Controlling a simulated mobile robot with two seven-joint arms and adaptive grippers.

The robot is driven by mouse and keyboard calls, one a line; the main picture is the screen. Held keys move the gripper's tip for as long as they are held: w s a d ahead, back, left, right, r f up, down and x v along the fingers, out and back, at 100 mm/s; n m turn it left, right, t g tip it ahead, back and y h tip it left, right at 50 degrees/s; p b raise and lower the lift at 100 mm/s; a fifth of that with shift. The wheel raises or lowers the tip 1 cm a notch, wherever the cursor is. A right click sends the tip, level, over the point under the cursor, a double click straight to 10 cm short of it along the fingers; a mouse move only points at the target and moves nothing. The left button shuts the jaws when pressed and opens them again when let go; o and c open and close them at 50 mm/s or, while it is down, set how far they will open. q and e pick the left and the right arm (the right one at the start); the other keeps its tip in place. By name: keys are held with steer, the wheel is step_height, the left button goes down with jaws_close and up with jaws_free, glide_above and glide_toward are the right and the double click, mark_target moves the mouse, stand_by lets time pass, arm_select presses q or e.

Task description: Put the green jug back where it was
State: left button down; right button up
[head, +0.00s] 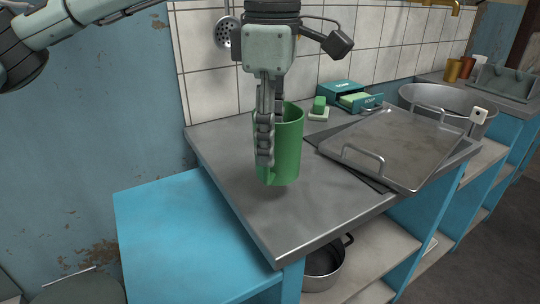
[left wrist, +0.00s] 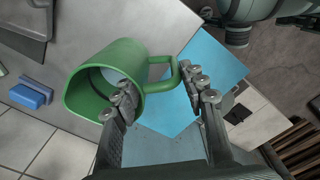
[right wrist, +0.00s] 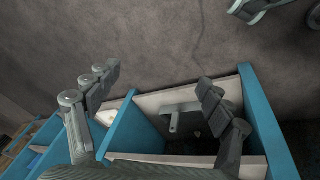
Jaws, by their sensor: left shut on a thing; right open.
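The green jug (head: 289,145) is upright at the metal counter, near its left part. I cannot tell whether its base touches the counter or hangs just above it. My left gripper (head: 265,158) comes down from above and is shut on the jug at its handle side. In the left wrist view, the jug (left wrist: 88,98) shows its open mouth, and its handle (left wrist: 168,72) lies between the fingers (left wrist: 160,90). My right gripper (right wrist: 155,100) shows only in the right wrist view. It is open and empty, over a shelf unit and the floor.
A metal tray (head: 400,150) with handles lies right of the jug. Behind are a green sponge (head: 319,104), a teal box (head: 345,92) and the tiled wall (head: 370,45). A large metal basin (head: 440,98) stands farther right. A lower blue surface (head: 180,235) is clear at left.

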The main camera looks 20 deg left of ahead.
arm_select(q)
steer(key=shift+w+f, duration=0.15)
steer(key=shift+w, duration=0.05)
steer(key=shift+f, duration=1.95)
steer(key=shift+f, duration=0.1)
steer(key=c, duration=0.9)
jaws_free()
steer(key=shift+o, duration=0.2)
steer(key=r, duration=1.2)
steer(key=shift+s+d+r, duration=0.1)
steer(key=shift+s+r, duration=0.05)
steer(key=shift+s, duration=0.05)
